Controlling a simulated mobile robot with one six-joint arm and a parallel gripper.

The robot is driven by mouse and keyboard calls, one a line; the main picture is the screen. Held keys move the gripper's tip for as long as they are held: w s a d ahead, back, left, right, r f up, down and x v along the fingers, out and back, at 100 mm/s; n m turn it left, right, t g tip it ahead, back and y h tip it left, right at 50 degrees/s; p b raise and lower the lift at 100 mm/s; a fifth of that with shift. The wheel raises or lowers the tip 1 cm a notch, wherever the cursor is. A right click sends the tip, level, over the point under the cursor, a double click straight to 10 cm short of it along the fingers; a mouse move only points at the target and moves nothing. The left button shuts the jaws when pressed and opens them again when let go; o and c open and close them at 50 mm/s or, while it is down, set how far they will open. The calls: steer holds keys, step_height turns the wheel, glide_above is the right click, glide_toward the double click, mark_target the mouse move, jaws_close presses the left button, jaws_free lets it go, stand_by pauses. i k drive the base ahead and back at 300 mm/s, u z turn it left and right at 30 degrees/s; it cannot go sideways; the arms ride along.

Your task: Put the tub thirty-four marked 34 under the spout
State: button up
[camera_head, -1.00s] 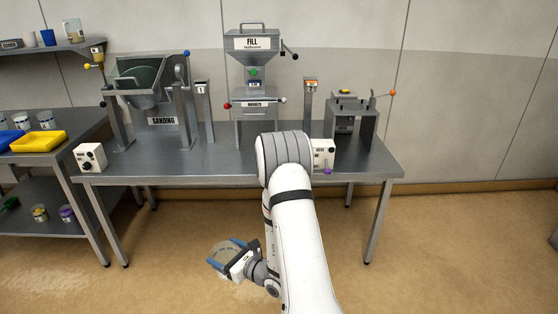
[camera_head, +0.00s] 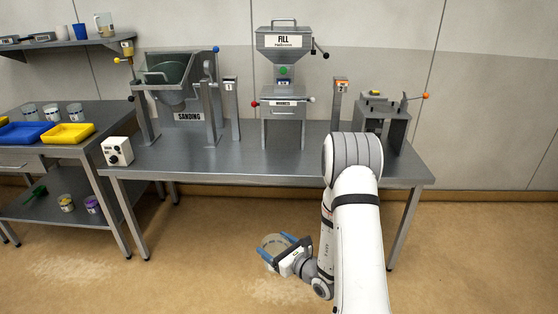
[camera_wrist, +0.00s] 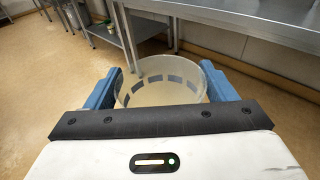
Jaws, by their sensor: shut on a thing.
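My gripper (camera_head: 281,251) is low in front of the workbench, at the bottom middle of the head view. Its blue fingers are shut on a clear round tub (camera_head: 271,243). In the wrist view the tub (camera_wrist: 162,82) sits between the two fingers, open at the top, with a row of dark patches around its wall. I cannot read a number on it. The grey filling machine (camera_head: 283,85) with a "FILL" sign stands at the back middle of the bench, its hopper above an opening. I cannot make out the spout clearly.
The steel workbench (camera_head: 230,168) also carries a sanding machine (camera_head: 180,90) at left and a press-like device (camera_head: 383,122) at right. The floor before the bench is clear.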

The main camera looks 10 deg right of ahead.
mark_target(284, 142)
steer(key=i, duration=1.95)
steer(key=z, duration=0.05)
